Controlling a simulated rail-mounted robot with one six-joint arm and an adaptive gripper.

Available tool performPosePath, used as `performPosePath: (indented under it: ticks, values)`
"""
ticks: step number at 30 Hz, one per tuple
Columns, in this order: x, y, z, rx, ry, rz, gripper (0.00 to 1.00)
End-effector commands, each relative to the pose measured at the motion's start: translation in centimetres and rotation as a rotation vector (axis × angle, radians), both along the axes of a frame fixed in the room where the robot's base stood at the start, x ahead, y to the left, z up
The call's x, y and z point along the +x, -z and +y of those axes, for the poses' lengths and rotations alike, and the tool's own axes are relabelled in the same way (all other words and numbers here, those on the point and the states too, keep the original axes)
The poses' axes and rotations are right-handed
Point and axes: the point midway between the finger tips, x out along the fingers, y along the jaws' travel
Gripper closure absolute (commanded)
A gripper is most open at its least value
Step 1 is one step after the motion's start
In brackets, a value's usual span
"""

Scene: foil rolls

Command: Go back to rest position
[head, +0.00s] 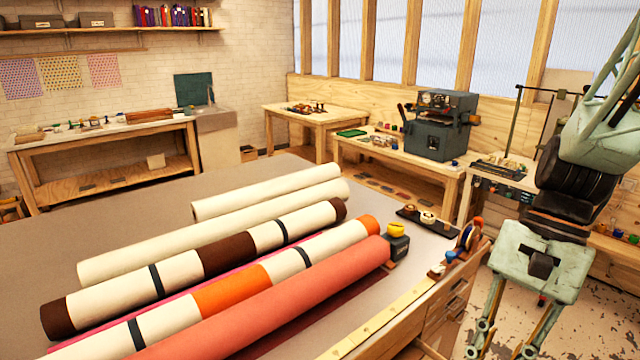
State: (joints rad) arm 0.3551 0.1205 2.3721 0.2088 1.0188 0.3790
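My gripper (498,346) hangs at the right side of the head view, pointing down, over the floor to the right of the big table (125,225). Its pale green fingers are spread apart, with only floor seen between them. Their tips are close to the bottom edge of the picture. It is apart from the foil rolls. Several rolls lie side by side on the table: two cream rolls (265,190), a cream and brown banded roll (230,255), a cream and orange banded roll (235,293) and a coral red roll (270,305).
A yellow-topped dark block (397,243) stands at the coral roll's end. A dark tray (428,219) and small coloured items (465,240) sit near the table's right edge. A workbench with a green-grey machine (440,125) stands behind. Worn floor (600,300) lies around my gripper.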

Motion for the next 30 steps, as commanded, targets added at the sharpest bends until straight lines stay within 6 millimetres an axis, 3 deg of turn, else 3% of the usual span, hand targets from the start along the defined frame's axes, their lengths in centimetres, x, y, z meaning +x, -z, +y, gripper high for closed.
performPosePath:
  ticks: [30]
  values:
    - [-3.3, -8.4, 3.4, -0.141, -0.415, -0.346, 0.81]
